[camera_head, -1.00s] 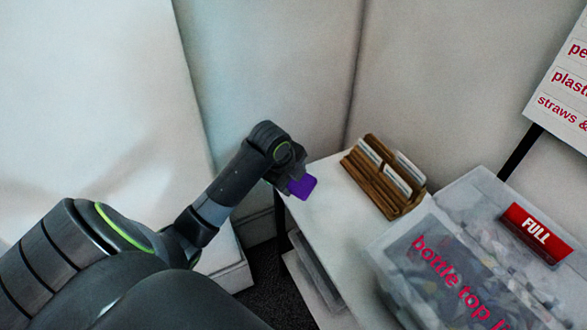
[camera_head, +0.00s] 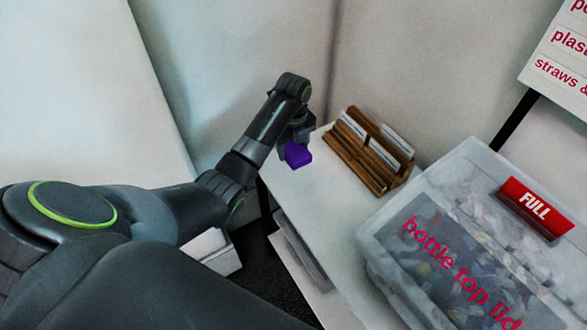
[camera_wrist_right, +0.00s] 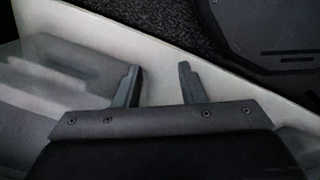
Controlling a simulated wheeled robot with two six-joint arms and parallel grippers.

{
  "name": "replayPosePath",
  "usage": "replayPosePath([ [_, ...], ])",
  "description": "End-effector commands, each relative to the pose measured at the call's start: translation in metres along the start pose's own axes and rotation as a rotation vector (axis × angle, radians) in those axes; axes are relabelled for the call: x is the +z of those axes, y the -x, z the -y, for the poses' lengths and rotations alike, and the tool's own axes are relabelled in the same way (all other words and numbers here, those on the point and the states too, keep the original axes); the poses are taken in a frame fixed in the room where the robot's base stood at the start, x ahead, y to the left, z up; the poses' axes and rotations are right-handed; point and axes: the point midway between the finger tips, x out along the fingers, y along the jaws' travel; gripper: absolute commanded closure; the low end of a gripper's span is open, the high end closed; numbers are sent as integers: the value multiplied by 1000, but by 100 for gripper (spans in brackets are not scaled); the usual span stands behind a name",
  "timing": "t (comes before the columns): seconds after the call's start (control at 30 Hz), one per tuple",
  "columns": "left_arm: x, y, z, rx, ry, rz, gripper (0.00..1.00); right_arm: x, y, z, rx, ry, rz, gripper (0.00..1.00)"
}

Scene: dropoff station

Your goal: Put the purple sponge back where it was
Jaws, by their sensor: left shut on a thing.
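The purple sponge (camera_head: 298,155) shows in the head view at the end of my left arm. My left gripper (camera_head: 293,141) is shut on it and points down over the far left part of the white table (camera_head: 312,199). I cannot tell whether the sponge touches the table top. The gripper hides the upper part of the sponge. My right gripper (camera_wrist_right: 160,84) shows in the right wrist view with its two fingers apart and nothing between them.
A wooden rack (camera_head: 367,150) with white cards stands on the table, just right of the sponge. A clear bin (camera_head: 407,280) with a red FULL sign (camera_head: 535,207) stands to the right. Walls close in behind. Bare table top lies in front of the rack.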

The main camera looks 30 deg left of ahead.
Motion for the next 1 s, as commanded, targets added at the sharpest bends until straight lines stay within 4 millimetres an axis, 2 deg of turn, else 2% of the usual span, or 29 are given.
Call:
replayPosePath([
  [0.1,-1,-23,-1,4,2,-3,60,-2,3,0,0,0,-3,64],
  [0.5,0,-71,-1,2,3,-1,60,-5,5,0,0,0,-7,64],
  [0.6,0,-77,-1,0,3,1,60,-5,5,0,0,0,-8,64],
  [0.93,0,-80,-1,-1,3,0,60,-5,4,0,-1,0,-8,64],
  [0.97,0,-80,-1,-1,3,1,40,-5,4,1,-1,0,-8,64],
  [1.0,0,-80,-1,-1,3,1,35,-5,4,1,-1,0,-8,64],
])
